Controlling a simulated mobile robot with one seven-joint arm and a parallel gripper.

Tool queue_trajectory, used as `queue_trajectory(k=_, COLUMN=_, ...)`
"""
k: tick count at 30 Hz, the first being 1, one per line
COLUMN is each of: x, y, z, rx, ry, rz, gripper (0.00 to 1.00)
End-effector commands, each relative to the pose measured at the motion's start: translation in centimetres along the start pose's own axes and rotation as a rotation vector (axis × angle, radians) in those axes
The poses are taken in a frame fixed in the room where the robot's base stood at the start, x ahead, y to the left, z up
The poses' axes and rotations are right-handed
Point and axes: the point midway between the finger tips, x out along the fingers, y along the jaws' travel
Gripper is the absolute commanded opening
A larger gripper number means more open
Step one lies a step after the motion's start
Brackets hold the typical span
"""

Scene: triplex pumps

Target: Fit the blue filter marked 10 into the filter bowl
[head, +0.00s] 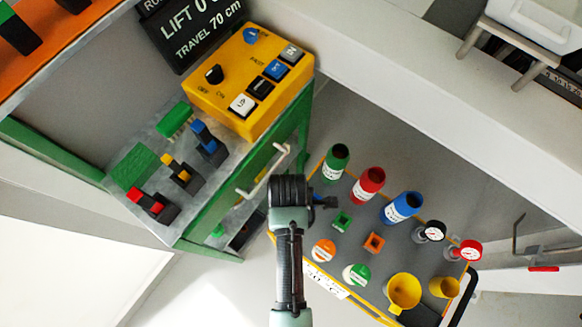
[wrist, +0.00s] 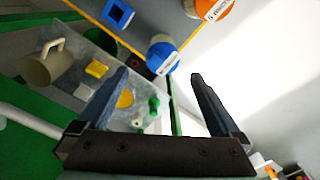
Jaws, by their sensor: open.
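My gripper (wrist: 160,78) is open, with nothing between its fingers; in the head view it hides part of the trolley's left side. In the wrist view a round blue piece with a white label (wrist: 160,52) lies beyond the fingertips, at the yellow edge of the grey trolley top. It looks like the blue filter, but its mark is unreadable. In the head view a blue open-topped cylinder with a white label (head: 402,207) stands on the trolley. I cannot tell for sure which piece is the filter bowl; a dark green round opening (wrist: 100,41) shows in the wrist view.
The trolley (head: 352,215) also holds green (head: 335,163) and red (head: 368,184) cylinders, round orange (head: 323,250) and green (head: 356,274) pieces, gauges and yellow cups. The green-framed bench (head: 190,235) stands at left. A beige mug (wrist: 45,66) and small parts lie on its grey shelf.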

Motion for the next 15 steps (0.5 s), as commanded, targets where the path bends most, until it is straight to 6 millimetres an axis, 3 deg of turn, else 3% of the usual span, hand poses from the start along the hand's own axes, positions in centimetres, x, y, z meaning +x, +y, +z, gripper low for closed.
queue_trajectory(k=3, x=2.0, y=0.0, z=0.0, rx=0.001, ry=0.0, rz=0.0, gripper=1.0)
queue_trajectory(k=11, x=3.9, y=-0.1, z=0.2, rx=0.003, ry=0.0, rz=0.002, gripper=1.0)
queue_trajectory(k=15, x=6.1, y=-0.6, z=0.6, rx=0.003, ry=0.0, rz=0.001, gripper=1.0)
